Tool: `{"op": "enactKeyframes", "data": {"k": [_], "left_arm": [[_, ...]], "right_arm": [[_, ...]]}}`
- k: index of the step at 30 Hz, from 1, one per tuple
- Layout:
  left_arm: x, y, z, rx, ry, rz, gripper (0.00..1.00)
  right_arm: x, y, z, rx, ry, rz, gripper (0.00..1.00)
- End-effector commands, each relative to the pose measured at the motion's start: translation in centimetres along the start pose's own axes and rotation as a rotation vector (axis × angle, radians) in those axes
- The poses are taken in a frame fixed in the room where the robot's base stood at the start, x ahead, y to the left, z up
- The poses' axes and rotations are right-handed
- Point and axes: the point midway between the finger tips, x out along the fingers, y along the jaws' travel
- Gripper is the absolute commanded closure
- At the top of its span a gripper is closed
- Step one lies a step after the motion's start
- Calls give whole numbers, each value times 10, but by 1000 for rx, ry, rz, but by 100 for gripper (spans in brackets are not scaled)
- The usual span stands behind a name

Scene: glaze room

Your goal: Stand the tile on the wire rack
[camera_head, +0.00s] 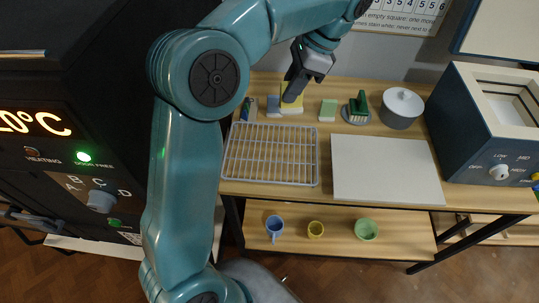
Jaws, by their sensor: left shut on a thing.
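The wire rack (270,153) lies flat and empty at the left of the wooden bench. My left gripper (292,96) is behind the rack, near the back of the bench, shut on a yellow tile (297,107) with a pale lower edge. The gripper hides part of this tile, and I cannot tell whether it touches the bench. A blue-grey tile (273,107) is just left of it and a green tile (328,110) to its right. My right gripper is out of view.
A green brush (359,105) and a lidded grey pot (402,108) stand at the back. A white board (385,170) lies right of the rack. A dark blue appliance (490,125) fills the right end. A black kiln (75,130) stands at the left. My left arm crosses in front of it.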

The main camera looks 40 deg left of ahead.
Motion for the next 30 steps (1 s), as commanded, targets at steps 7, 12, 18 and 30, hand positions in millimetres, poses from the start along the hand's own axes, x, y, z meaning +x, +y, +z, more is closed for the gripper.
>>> {"op": "enactKeyframes", "data": {"k": [7,12,18,30], "left_arm": [[-4,-14,42,172,0,-69,100],[34,-14,26,183,-3,-68,100],[88,-14,3,182,-3,-67,100],[145,-14,-18,181,-1,-68,100]], "right_arm": [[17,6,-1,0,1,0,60],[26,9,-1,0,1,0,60],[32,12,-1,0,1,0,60],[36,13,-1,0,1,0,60]]}}
